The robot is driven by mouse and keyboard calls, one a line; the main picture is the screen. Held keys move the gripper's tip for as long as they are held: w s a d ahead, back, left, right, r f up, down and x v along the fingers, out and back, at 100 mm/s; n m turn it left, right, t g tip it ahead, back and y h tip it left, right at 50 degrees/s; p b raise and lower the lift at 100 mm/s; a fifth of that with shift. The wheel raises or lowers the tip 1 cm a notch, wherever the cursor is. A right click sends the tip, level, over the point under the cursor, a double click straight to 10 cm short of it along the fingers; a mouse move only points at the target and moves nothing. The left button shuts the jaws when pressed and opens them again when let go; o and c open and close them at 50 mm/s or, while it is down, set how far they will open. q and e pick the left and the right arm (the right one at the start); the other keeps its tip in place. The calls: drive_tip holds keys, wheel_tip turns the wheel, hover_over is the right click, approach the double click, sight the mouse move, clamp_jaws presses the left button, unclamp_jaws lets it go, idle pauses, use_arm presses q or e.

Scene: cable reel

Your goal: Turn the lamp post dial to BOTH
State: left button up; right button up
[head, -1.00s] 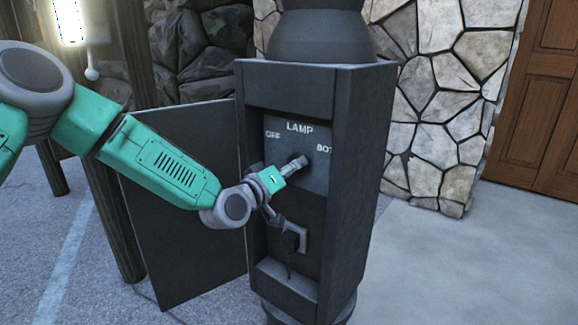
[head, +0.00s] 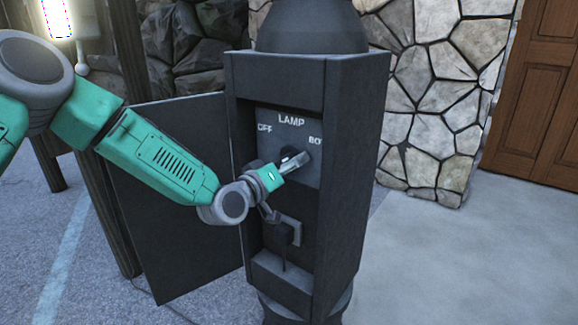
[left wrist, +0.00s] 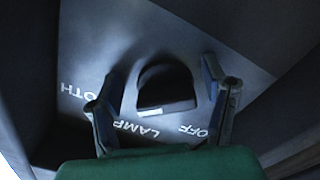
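The lamp post dial (left wrist: 166,88) is a dark rounded knob with a white mark on its edge, on a panel (head: 272,125) lettered LAMP, OFF and BOTH. In the left wrist view the lettering is upside down, and the white mark faces the LAMP lettering, between OFF and BOTH. My left gripper (left wrist: 163,85) is open, with one finger on each side of the dial and a visible gap to each. In the head view the gripper (head: 298,160) reaches the panel and partly covers the dial. My right gripper is not in view.
The dark lamp post (head: 345,170) has its door (head: 175,215) swung open to the left, behind my arm. A plug or outlet (head: 285,232) sits below the panel. A stone wall (head: 430,110) and wooden door (head: 545,110) stand behind. The pavement at right is clear.

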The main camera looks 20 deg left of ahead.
use_arm(q)
drive_tip(key=shift+s+a+r, duration=0.2)
drive_tip(key=shift+s+a, duration=0.05)
drive_tip(key=shift+s, duration=0.05)
drive_tip(key=v, duration=1.1)
drive_tip(key=shift+s+f, duration=0.15)
drive_tip(key=shift+f, duration=0.1)
drive_tip(key=shift+a, duration=0.1)
